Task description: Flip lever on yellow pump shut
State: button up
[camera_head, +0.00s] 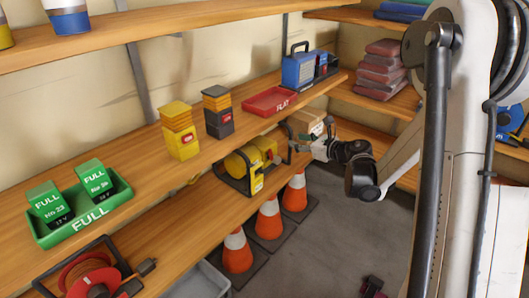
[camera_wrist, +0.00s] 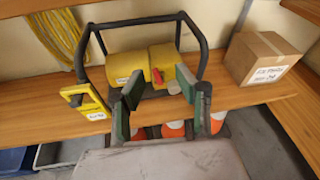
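The yellow pump (camera_head: 252,160) sits in a black tubular frame on the lower shelf. In the wrist view, its yellow body (camera_wrist: 126,65) is ahead, with a labelled yellow panel (camera_wrist: 86,100) at the frame's left. A small red part (camera_wrist: 157,76), possibly the lever, shows on the body between my fingers; its setting is too small to tell. My gripper (camera_wrist: 155,97) is open and empty, its green-padded fingers spread in front of the pump. In the head view my gripper (camera_head: 308,141) is at the pump's right; contact cannot be told.
A cardboard box (camera_wrist: 263,60) stands right of the pump, and a coiled yellow cable (camera_wrist: 55,40) is at its left. Orange cones (camera_head: 268,220) stand on the floor below the shelf. The upper shelf (camera_head: 215,150) holds battery stacks and a red tray (camera_head: 270,101).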

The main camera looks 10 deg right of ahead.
jog(key=n+g, duration=0.2)
send_near(271, 151)
jog(key=v, duration=0.4)
jog(key=b+x, duration=0.3)
jog(key=x, duration=1.1)
jog(key=shift+d, duration=0.1)
jog(key=shift+r, duration=0.1)
jog(key=shift+c, duration=0.2)
grip_shut()
